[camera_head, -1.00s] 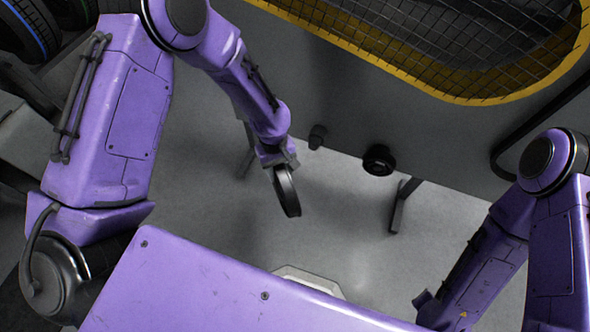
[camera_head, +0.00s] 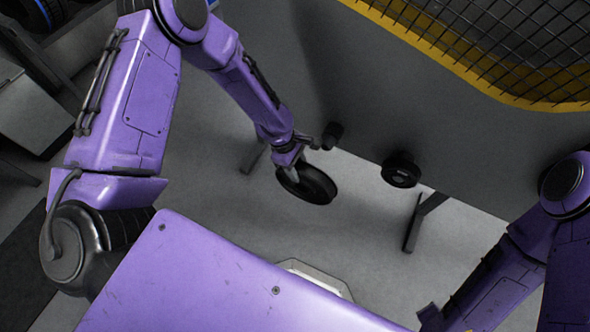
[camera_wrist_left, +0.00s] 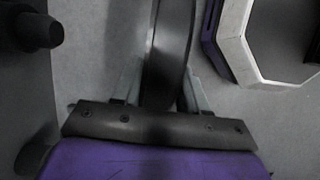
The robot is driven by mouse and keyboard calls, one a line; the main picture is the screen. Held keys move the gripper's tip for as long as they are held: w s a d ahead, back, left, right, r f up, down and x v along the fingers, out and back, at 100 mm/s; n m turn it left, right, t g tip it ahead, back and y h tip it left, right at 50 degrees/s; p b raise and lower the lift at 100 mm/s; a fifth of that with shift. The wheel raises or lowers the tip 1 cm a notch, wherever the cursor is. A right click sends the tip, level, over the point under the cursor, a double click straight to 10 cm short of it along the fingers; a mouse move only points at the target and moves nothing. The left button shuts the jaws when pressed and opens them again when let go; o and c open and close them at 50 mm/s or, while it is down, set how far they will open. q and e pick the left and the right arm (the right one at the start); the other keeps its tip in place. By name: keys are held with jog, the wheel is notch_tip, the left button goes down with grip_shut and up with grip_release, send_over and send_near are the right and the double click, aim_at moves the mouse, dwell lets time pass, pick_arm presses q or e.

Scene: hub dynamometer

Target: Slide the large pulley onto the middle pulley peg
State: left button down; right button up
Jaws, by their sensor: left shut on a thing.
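My left gripper (camera_head: 291,162) is shut on the rim of the large pulley (camera_head: 310,187), a black disc held in the air with its face partly showing. In the left wrist view the pulley (camera_wrist_left: 170,45) stands nearly edge-on between the two fingers. A bare dark peg (camera_head: 331,135) sticks out of the grey panel just above and right of the pulley; the pulley is apart from it. A peg also shows at upper left in the wrist view (camera_wrist_left: 38,30). A black round part (camera_head: 400,170) sits on the panel further right. I cannot tell which peg is the middle one.
The grey panel (camera_head: 370,90) has a yellow-edged mesh guard (camera_head: 480,70) above. A dark support leg (camera_head: 422,220) stands below the panel at right. Floor around the pulley is clear. My right arm is at lower right.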

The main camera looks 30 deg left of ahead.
pick_arm(q)
jog(key=w+b, duration=0.4)
jog(key=w, duration=0.3)
jog(key=shift+w+d+b, duration=0.2)
jog(key=shift+w+b, duration=0.15)
dwell(0.4)
jog(key=shift+r, duration=0.1)
dwell(0.4)
jog(key=shift+p, duration=0.55)
jog(key=shift+w+d, duration=0.1)
jog(key=shift+w, duration=1.25)
jog(key=shift+w, duration=0.1)
